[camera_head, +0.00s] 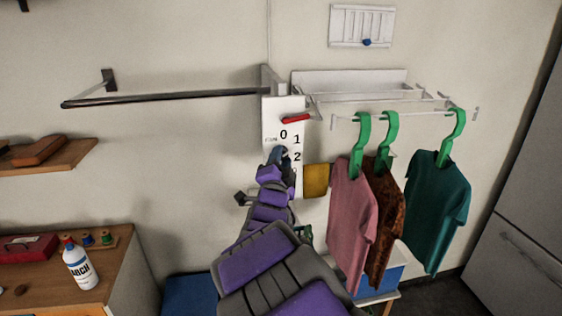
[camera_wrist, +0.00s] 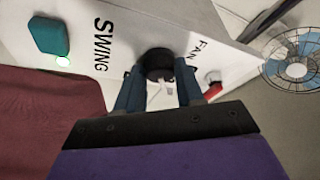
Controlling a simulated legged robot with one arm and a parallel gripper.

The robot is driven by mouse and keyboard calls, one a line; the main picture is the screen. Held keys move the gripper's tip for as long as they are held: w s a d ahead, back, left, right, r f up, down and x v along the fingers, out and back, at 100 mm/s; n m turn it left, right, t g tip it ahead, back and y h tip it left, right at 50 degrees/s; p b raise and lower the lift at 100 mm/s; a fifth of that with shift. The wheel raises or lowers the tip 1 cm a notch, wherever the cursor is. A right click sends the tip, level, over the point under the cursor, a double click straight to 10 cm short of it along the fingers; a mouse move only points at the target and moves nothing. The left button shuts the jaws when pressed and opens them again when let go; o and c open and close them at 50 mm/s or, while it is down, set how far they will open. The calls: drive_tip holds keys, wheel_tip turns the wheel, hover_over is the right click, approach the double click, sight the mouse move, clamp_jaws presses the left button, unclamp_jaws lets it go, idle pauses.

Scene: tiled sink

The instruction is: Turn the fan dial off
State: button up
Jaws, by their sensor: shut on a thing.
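A white control panel (camera_head: 271,112) on the wall carries the printed figures 0, 1 and 2 and a small FAN label. In the wrist view the panel (camera_wrist: 190,22) shows the words SWING and FAN. The black fan dial (camera_wrist: 158,62) sits between my two blue fingers, and my gripper (camera_wrist: 160,84) is shut on it. A pale marking shows just below the dial, but I cannot read which figure it points to. In the head view my gripper (camera_head: 279,155) reaches the panel just below the 0 and covers the dial.
A red piece (camera_head: 296,118) sits at the panel's upper right. A teal switch (camera_wrist: 50,35) with a green light is beside SWING. A fan (camera_wrist: 292,58) shows at right. Shirts on green hangers (camera_head: 362,150) hang close right of my arm; a dark bar (camera_head: 165,98) is left.

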drive_tip(key=n+y, duration=0.1)
drive_tip(key=n, duration=0.1)
drive_tip(key=n+t+y, duration=0.1)
drive_tip(key=n, duration=0.1)
drive_tip(key=f+n+b, duration=0.1)
drive_tip(key=n, duration=0.2)
drive_tip(key=shift+d+y, duration=0.2)
drive_tip(key=shift+y, duration=0.2)
drive_tip(key=n+y, duration=0.1)
drive_tip(key=n, duration=0.2)
drive_tip(key=n+y, duration=0.2)
drive_tip(key=n, duration=0.1)
drive_tip(key=shift+d+r+n+p, duration=0.15)
drive_tip(key=shift+n+p, duration=0.15)
drive_tip(key=shift+p, duration=0.05)
drive_tip(key=shift+n+y, duration=0.7)
drive_tip(key=shift+n, duration=0.3)
drive_tip(key=shift+r, duration=0.15)
drive_tip(key=o, duration=1)
drive_tip(key=shift+w, duration=0.2)
drive_tip(key=shift+c, duration=0.2)
drive_tip(key=shift+o, duration=0.2)
drive_tip(key=shift+s, duration=0.1)
